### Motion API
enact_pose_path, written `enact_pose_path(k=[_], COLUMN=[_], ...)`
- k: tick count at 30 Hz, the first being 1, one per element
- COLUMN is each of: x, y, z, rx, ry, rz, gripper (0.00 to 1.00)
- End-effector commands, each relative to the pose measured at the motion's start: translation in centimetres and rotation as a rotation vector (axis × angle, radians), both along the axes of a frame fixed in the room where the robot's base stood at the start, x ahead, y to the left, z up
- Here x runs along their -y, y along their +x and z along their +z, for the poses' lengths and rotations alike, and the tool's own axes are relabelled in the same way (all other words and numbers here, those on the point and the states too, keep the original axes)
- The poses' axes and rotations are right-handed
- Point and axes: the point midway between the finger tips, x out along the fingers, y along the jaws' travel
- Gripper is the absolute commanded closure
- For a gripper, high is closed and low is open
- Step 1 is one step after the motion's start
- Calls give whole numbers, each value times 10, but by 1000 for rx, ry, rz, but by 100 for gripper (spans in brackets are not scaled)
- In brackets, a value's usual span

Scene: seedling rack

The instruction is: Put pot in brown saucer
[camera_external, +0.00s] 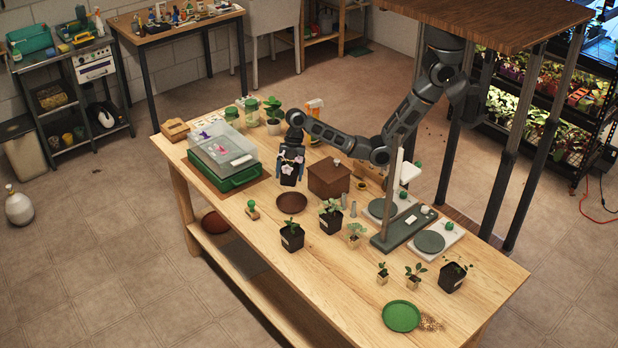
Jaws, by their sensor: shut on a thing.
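The brown saucer (291,203) lies on the wooden table, to the left of the brown box. My gripper (291,160) is shut on a dark pot (288,178) that holds a plant with pale pink flowers. In the picture the pot is just above the saucer's far edge. It looks upright and seems held above the table, but its exact height is hard to tell. The fingers are partly hidden by the flowers. The saucer looks empty.
A brown box (329,179) stands right of the saucer. A green tray with a clear lid (222,155) is to the left. Several potted plants, such as one black pot (292,240), stand nearer the front. A green saucer (401,316) lies at the front right.

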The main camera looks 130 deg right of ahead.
Motion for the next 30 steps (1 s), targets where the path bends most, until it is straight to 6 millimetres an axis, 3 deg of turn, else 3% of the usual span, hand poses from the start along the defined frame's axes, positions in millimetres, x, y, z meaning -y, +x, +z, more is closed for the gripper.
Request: enact_pose_path(k=[7,17,21,30], x=[33,52,39,-22], y=[-35,-56,-43,12], z=[36,49,47,37], rx=[0,1,9,27], ry=[-1,1,31,170], rz=[-4,0,0,-28], gripper=[65,65,65,65])
